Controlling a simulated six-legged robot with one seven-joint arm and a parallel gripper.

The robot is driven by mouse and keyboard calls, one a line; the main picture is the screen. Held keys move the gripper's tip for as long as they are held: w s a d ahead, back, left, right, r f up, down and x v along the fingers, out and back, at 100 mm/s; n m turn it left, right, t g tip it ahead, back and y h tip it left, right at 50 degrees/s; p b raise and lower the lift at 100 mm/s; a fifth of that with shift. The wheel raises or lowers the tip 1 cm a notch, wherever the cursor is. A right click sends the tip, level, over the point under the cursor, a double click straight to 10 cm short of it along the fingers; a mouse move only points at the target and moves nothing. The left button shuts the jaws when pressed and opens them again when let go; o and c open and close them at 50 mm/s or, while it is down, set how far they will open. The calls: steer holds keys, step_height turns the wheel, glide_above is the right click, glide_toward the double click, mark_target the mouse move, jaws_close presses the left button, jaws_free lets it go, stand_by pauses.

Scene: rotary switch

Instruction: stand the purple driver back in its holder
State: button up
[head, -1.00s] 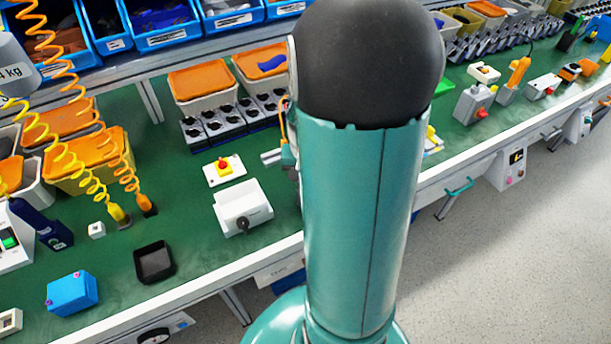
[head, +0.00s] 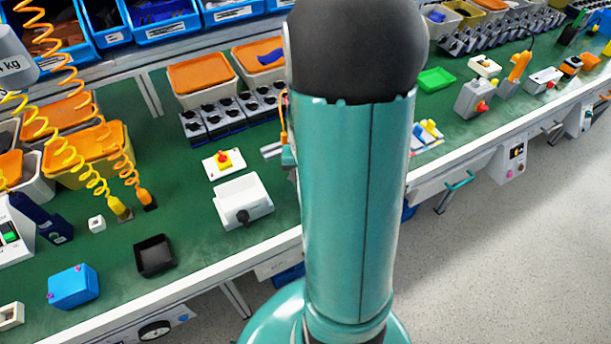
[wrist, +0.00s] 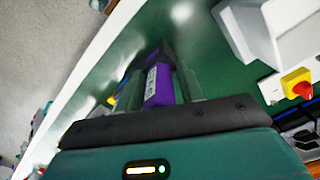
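The purple driver (wrist: 160,84) shows in the wrist view, between the two fingers of my gripper (wrist: 159,76), with a dark end pointing away from the wrist. The fingers lie close along both its sides and seem shut on it. Green bench top shows beyond it. In the head view my arm hides the driver and most of my gripper; a bit of grey and teal hardware (head: 274,151) shows left of the arm, above the bench. I cannot pick out the driver's holder for certain.
A white box with a black knob (head: 243,202) and a red button on a yellow base (head: 223,159) stand left of my arm. A black tray (head: 155,256) and blue box (head: 73,287) lie farther left. Coiled orange cords (head: 125,165) hang there. Orange-lidded bins (head: 201,73) stand behind.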

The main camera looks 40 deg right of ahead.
steer(key=shift+o, duration=0.8)
step_height(320, 180, up, 14)
steer(key=shift+f, duration=0.1)
